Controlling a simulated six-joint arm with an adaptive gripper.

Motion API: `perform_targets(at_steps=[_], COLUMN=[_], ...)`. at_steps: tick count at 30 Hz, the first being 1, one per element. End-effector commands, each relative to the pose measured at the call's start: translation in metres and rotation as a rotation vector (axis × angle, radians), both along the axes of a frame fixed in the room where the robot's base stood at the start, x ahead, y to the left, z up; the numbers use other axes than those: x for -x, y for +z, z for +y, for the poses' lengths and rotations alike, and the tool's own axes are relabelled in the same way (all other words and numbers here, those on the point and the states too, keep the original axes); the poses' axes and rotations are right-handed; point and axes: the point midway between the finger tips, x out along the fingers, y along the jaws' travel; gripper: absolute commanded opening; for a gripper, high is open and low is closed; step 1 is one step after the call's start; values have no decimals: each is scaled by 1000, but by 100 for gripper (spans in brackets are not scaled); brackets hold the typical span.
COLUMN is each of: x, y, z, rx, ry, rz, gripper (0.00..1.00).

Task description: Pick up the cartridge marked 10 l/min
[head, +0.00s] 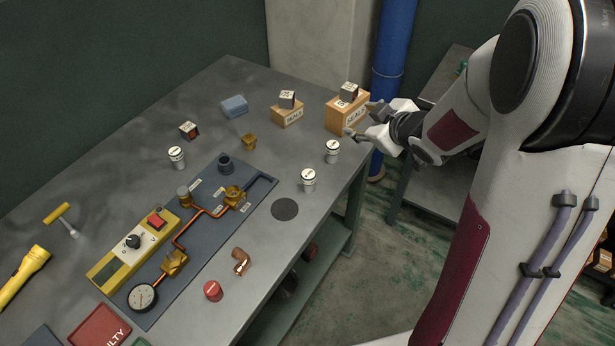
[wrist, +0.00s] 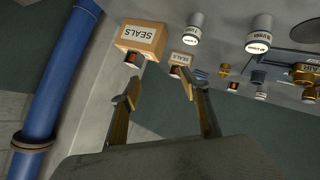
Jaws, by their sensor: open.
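One (head: 332,150) is nearest my gripper, one (head: 308,180) stands closer to the bench's front edge, and one (head: 177,156) stands farther left behind the blue-grey board. In the wrist view they show as the near cartridge (wrist: 195,28), the second (wrist: 259,36) and the far one (wrist: 261,91). Their labels are too small and tilted to read surely, so I cannot tell which is marked 10 l/min. My gripper (head: 361,119) is open and empty, by the larger SEALS box and behind the near cartridge.
The larger SEALS box (head: 346,116) and smaller one (head: 287,115) each carry a dark cube. The board (head: 222,206) holds copper pipework, brass fittings and a gauge (head: 142,297). A dark disc (head: 285,209) lies near the front edge. A blue pipe (head: 393,50) stands beyond the bench.

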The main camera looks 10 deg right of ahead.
Motion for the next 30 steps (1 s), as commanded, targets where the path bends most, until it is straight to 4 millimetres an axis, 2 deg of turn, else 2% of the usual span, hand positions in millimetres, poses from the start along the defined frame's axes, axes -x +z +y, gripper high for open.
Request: perform_targets(at_steps=[1, 11, 21, 30], x=[-2, -5, 15, 39], y=[-10, -56, -92, -110], z=[1, 26, 53, 69], rx=[-12, -124, -299, -464], ry=[27, 227, 410, 515], rz=[0, -38, -80, -118], gripper=[45, 45, 45, 45])
